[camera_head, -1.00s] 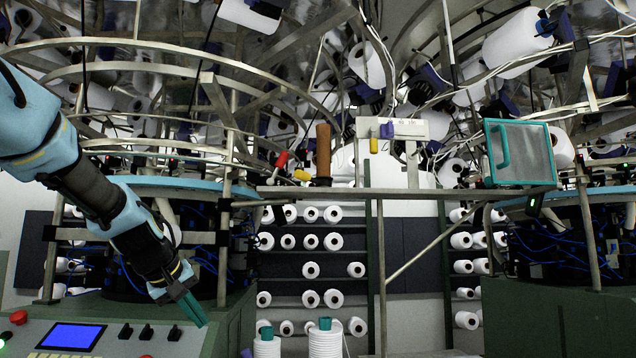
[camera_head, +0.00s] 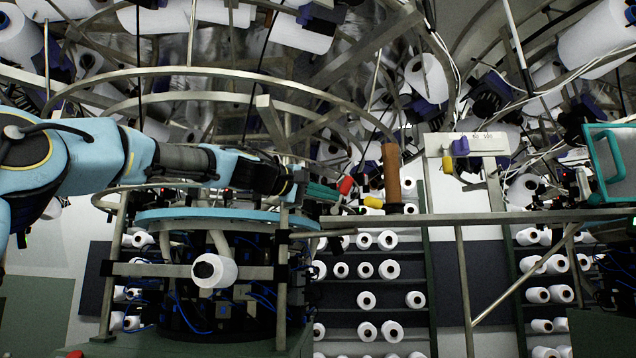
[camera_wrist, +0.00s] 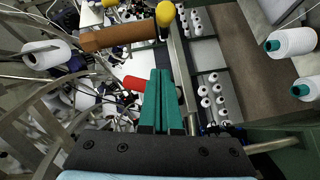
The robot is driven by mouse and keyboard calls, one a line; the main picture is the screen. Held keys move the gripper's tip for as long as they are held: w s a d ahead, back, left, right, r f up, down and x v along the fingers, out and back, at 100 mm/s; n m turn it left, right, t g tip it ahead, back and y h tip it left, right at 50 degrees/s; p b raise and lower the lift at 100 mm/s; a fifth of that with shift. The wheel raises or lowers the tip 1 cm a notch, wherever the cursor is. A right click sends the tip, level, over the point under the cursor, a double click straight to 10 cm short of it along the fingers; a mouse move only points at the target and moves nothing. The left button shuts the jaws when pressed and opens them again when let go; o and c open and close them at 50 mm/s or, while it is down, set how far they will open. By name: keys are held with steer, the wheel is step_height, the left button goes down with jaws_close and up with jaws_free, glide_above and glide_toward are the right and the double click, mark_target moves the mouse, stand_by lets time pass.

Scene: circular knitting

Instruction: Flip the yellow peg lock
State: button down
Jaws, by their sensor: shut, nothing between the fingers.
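Two yellow parts are in the head view, and I cannot tell for sure which is the peg lock. One yellow piece (camera_head: 447,165) hangs under a purple peg (camera_head: 460,146) on a white plate (camera_head: 480,143). The other, a yellow handle (camera_head: 373,202), lies by the foot of an upright brown wooden handle (camera_head: 391,174); it also shows in the wrist view (camera_wrist: 165,14). My gripper (camera_head: 332,193) is shut and empty, its teal fingers together in the wrist view (camera_wrist: 160,75). Its tips are left of both yellow parts, close to a red handle (camera_head: 346,185).
A metal rail shelf (camera_head: 480,218) runs below the tools. A teal-framed panel (camera_head: 610,165) stands at the right. Curved machine rings (camera_head: 250,75) and white yarn cones (camera_head: 425,78) crowd the space above. A blue ring (camera_head: 230,216) lies below my arm.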

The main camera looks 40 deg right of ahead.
steer(key=s+d+f+p, duration=0.1)
steer(key=s+d+p, duration=0.1)
steer(key=d, duration=0.3)
steer(key=shift+s+f, duration=0.15)
steer(key=shift+s, duration=0.7)
steer(key=shift+p, duration=0.3)
